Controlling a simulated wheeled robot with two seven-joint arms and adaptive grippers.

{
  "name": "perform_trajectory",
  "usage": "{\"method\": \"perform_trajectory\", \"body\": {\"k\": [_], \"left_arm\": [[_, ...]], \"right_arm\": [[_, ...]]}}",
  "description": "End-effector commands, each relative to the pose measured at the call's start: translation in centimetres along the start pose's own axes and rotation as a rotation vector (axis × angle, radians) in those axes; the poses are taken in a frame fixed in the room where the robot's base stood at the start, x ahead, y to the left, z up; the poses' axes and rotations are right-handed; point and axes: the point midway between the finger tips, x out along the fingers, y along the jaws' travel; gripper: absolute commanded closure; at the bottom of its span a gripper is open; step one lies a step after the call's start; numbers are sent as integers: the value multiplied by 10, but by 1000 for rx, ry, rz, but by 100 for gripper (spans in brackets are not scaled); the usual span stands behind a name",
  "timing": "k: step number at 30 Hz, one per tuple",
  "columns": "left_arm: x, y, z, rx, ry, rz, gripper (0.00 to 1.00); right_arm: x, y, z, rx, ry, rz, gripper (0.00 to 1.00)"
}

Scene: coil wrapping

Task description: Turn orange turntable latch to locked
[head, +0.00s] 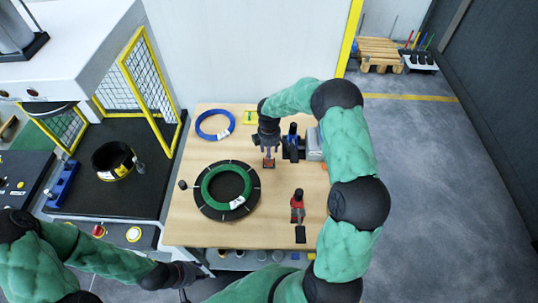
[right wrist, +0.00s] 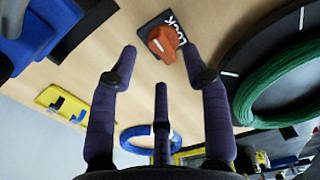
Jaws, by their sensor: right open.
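The orange turntable latch (right wrist: 164,42) is a small knob on a dark plate with white lettering, part of which the knob hides. In the head view the latch (head: 268,163) sits on the wooden table, right of the black turntable (head: 203,204) with its green coil (head: 207,184). My right gripper (head: 268,148) is above the latch. In the right wrist view my right gripper (right wrist: 162,68) is open and empty, its fingers spread short of the knob. My left gripper (head: 185,274) is low at the table's front left, away from the latch; its fingers are unclear.
A blue coil (head: 215,125) lies at the back left of the table (head: 275,225). A blue and black device (head: 291,143) stands close right of my right gripper. A red-handled tool (head: 297,205) stands nearer the front. A yellow-framed machine (head: 125,75) is at left.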

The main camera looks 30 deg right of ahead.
Motion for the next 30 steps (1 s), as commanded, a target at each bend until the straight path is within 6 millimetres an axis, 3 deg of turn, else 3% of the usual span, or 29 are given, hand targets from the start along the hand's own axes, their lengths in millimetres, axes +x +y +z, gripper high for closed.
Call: {"method": "perform_trajectory", "body": {"k": [6,12,18,30], "left_arm": [[0,0,0,0,0,0,60],[0,0,0,0,0,0,60],[0,0,0,0,0,0,60],[0,0,0,0,0,0,60]], "right_arm": [[-46,1,0,0,1,4,52],[-75,1,-1,-1,1,3,52],[-87,0,0,0,0,1,52],[-88,0,0,0,0,1,52]]}}
